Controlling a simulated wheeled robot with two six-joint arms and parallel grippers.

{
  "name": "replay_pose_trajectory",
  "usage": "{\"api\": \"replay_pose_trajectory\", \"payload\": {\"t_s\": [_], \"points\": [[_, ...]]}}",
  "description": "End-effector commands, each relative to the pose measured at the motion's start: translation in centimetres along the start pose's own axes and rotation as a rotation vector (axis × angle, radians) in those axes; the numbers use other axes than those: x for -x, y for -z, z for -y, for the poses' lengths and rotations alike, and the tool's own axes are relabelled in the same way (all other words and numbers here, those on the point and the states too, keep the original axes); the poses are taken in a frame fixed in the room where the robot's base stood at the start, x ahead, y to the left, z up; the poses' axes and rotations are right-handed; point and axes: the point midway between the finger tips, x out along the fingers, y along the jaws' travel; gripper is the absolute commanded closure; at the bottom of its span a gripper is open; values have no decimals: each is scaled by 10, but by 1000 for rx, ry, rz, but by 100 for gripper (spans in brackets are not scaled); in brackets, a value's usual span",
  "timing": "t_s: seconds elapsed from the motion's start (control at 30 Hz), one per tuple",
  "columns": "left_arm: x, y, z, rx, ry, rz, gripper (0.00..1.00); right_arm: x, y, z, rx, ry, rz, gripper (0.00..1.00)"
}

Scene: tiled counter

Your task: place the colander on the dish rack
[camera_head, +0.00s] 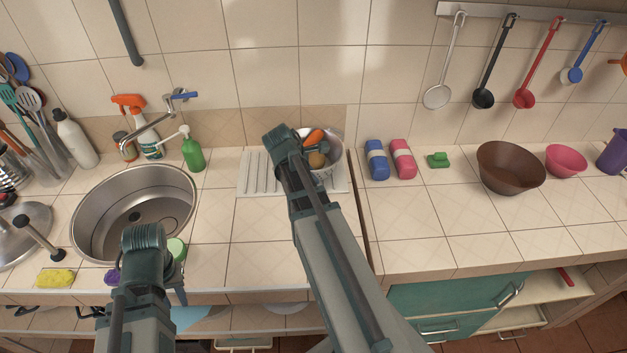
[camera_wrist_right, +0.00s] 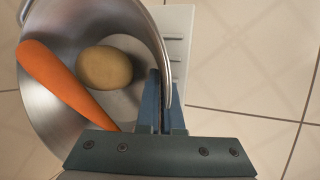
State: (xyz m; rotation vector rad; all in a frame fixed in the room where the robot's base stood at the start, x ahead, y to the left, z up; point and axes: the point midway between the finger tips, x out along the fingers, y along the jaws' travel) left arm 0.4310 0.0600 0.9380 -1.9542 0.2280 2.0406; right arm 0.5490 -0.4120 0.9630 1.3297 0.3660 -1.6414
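The colander (camera_head: 334,174) is a shiny metal bowl holding a carrot (camera_head: 314,137) and a round potato (camera_head: 317,160). It is over the right part of the white grooved dish rack (camera_head: 258,174); I cannot tell if it touches the rack. In the right wrist view, the colander (camera_wrist_right: 45,112) has its rim between the two fingers of my right gripper (camera_wrist_right: 164,105), which look closed on it. Part of the rack (camera_wrist_right: 180,40) shows beyond the rim. My left gripper (camera_head: 144,238) is by the sink's front edge, its fingers hidden.
The sink (camera_head: 170,192) lies left of the rack, with a green soap bottle (camera_head: 193,152) between. Blue (camera_head: 376,160) and pink (camera_head: 402,159) packages and a brown bowl (camera_head: 511,167) stand right. A yellow sponge (camera_head: 55,278) lies front left. Counter before the rack is clear.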

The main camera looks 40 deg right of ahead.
Motion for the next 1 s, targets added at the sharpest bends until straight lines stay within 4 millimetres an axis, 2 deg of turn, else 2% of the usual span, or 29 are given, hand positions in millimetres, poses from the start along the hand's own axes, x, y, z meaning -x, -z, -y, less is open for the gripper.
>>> {"api": "replay_pose_trajectory", "payload": {"t_s": [0.27, 0.3, 0.4, 0.43, 0.47, 0.77, 0.87, 1.0], "points": [[-3, 0, 0, 0, 0, 0, 67, -3, 1, 1, 0, -2, 1, 100], [-2, 0, 0, 0, 0, 0, 67, -2, 1, 1, 0, 0, 0, 91], [-2, 0, 0, 0, 0, 0, 67, -1, 1, 1, 0, 0, 0, 73], [-2, 0, 0, 0, 0, 0, 67, -1, 0, 1, 0, 0, 0, 68], [-2, 0, 0, 0, 0, 0, 67, -1, 0, 1, 0, 0, 0, 67], [0, 0, 0, 0, 0, 0, 67, 0, 0, 0, 0, 0, 0, 67], [9, 0, 1, 0, 0, 0, 67, 9, -2, -1, 1, 0, 0, 67], [29, -2, 3, 0, 0, 0, 67, 31, -3, -2, 1, -1, -1, 67]]}}
